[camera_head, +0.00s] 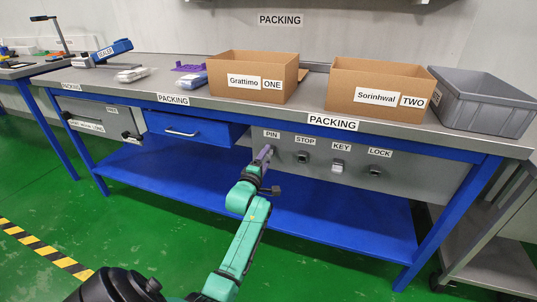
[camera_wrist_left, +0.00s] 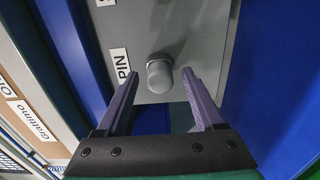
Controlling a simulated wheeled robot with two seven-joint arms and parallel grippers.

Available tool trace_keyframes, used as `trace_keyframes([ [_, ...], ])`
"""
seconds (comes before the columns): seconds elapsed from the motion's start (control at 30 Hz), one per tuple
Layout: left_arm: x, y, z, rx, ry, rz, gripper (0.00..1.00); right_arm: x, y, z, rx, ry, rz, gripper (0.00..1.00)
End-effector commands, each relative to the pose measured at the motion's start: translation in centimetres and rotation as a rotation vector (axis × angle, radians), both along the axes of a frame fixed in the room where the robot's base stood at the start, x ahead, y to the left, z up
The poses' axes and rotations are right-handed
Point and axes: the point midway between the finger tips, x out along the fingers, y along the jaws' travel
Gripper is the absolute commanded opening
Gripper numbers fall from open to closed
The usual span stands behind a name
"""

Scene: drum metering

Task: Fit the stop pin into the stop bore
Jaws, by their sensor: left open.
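The stop pin shows in the left wrist view as a grey round-ended knob (camera_wrist_left: 159,74) standing out of the grey panel beside the PIN label. My left gripper (camera_wrist_left: 160,77) is open, with one purple finger on each side of the knob and no clear contact. In the head view my left gripper (camera_head: 265,153) is at the panel under the PIN label and hides the pin. The dark fitting under the STOP label (camera_head: 303,157) is just to its right; whether its bore is open is too small to tell. My right gripper is not in view.
A KEY fitting (camera_head: 338,165) and a LOCK fitting (camera_head: 374,171) are farther right on the panel (camera_head: 420,178). A blue drawer (camera_head: 190,131) is left of my gripper. Cardboard boxes and a grey crate (camera_head: 484,102) stand on the bench above. The blue lower shelf (camera_head: 330,218) is bare.

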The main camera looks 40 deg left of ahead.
Motion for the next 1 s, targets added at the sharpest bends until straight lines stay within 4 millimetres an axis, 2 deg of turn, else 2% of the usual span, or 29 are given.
trace_keyframes([
  [0.03, 0.00, -0.01, -0.01, 0.000, 0.000, 0.000, 0.62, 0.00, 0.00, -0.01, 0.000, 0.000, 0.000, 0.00],
  [0.1, 0.00, -0.01, -0.01, 0.000, 0.000, 0.000, 0.35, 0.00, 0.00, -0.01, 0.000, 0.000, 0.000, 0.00],
  [0.2, 0.00, -0.01, -0.01, 0.000, 0.000, 0.000, 0.00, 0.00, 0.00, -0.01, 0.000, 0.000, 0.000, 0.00],
  [1.0, 0.00, -0.01, 0.00, 0.000, 0.000, 0.000, 0.00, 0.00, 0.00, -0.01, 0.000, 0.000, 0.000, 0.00],
])
